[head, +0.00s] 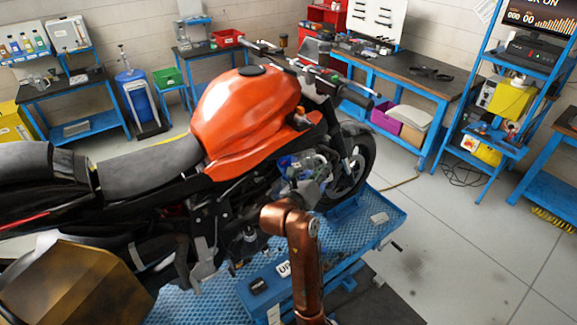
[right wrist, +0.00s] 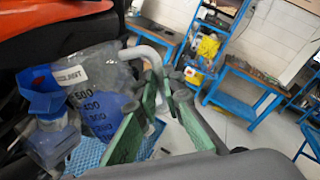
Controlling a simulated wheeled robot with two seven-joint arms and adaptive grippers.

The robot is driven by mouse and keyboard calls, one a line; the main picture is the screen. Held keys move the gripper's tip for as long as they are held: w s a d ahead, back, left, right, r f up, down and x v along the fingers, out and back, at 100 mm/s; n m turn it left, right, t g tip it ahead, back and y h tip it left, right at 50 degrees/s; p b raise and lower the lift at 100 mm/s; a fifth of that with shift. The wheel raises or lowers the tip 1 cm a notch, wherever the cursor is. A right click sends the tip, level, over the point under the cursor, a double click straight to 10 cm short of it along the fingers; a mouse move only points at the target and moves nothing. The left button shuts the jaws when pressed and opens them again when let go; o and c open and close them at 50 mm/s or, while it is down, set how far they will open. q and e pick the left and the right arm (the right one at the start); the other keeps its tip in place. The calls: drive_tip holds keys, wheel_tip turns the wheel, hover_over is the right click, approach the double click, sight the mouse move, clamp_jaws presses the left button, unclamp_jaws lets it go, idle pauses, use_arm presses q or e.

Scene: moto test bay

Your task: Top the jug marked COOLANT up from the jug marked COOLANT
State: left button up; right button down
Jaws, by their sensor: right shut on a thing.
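My right gripper (head: 308,178) is shut on the pale handle of a clear jug (right wrist: 98,72) beside the motorcycle (head: 245,110). Its green-padded fingers (right wrist: 160,88) show in the right wrist view. The jug has a COOLANT label, printed level numbers and blue liquid inside; in the head view it is small and partly hidden. At the left of the right wrist view, a blue funnel-like piece (right wrist: 42,92) and a translucent vessel (right wrist: 55,145) lie close to the jug. I cannot tell whether that vessel is the other COOLANT jug. My left gripper is out of view.
The motorcycle stands on a blue lift table (head: 240,290), with small items on the plate. Benches line the walls, one with clear vessels (head: 42,82) on the left. A shelf rack (head: 500,90) stands at right. The floor (head: 450,240) at right is largely clear.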

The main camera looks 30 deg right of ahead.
drive_tip(key=s+b, duration=0.1)
drive_tip(key=s+f+m+b, duration=0.1)
drive_tip(key=shift+d+f+m+b, duration=0.25)
drive_tip(key=shift+f+m+b, duration=0.05)
drive_tip(key=s+f+m+b, duration=0.1)
drive_tip(key=s+d+f+m+b, duration=0.1)
drive_tip(key=s+m+b, duration=0.1)
drive_tip(key=s+f+m+t+b, duration=0.1)
drive_tip(key=m+b, duration=0.1)
drive_tip(key=shift+s+d+f+h, duration=0.15)
drive_tip(key=shift+d+f+h, duration=0.1)
drive_tip(key=shift+f+h, duration=0.15)
idle(0.4)
